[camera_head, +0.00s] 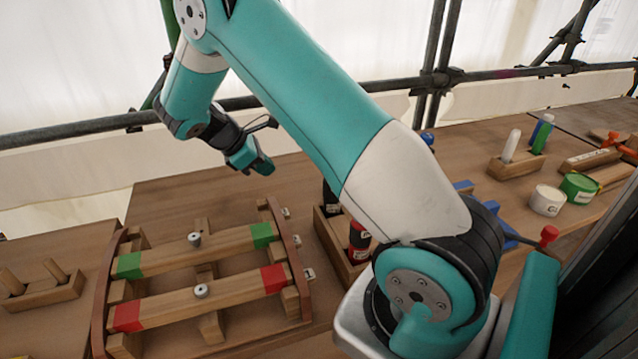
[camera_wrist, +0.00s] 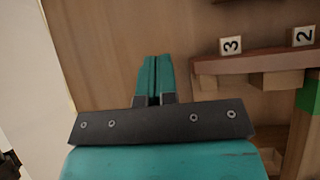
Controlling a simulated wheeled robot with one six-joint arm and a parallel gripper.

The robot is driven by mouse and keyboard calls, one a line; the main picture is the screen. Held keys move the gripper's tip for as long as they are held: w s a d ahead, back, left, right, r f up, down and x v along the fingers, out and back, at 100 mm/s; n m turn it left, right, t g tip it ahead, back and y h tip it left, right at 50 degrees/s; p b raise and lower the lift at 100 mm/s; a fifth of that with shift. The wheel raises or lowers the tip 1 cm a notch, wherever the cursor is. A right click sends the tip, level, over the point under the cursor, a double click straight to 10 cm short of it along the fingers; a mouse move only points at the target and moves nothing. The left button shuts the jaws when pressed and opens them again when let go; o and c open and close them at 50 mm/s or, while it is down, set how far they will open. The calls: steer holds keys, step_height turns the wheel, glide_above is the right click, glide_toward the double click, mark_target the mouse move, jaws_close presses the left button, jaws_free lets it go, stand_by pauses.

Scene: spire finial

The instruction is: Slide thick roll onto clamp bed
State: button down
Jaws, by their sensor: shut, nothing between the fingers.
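My gripper (camera_head: 262,168) is shut and empty, above the back of the wooden table. In the wrist view its teal fingers (camera_wrist: 154,62) are together over bare wood. A wooden frame (camera_head: 102,290) with curved red-brown end rails and two cross bars, one green-ended and one red-ended, stands at front left. I cannot tell whether it is the clamp bed. Its curved rail also shows in the wrist view (camera_wrist: 250,62). A white roll (camera_head: 547,201) and a green roll (camera_head: 578,187) stand at the right. Dark cylinders with red bands (camera_head: 359,238) stand in a box. I cannot tell which is the thick roll.
The wooden box (camera_head: 330,232) is partly hidden by my arm. A two-peg block (camera_head: 45,290) lies at far left. A holder (camera_head: 515,165) with upright tubes stands at back right. Scaffold pipes (camera_head: 90,128) run behind the table. The table's back left is clear.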

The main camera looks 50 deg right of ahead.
steer(key=shift+g+h, duration=0.5)
steer(key=shift+g, duration=0.2)
steer(key=x, duration=0.4)
steer(key=p+x, duration=0.1)
steer(key=x, duration=0.4)
steer(key=d+x, duration=0.1)
steer(key=x, duration=0.3)
steer(key=shift+w+d+r, duration=0.1)
steer(key=shift+w, duration=0.2)
steer(key=s+d, duration=0.1)
steer(key=d+p, duration=0.1)
steer(key=shift+s+d+p, duration=0.3)
steer(key=shift+s+d, duration=0.1)
steer(key=shift+s+d+n, duration=0.15)
steer(key=shift+d+n, duration=0.15)
steer(key=shift+d, duration=0.1)
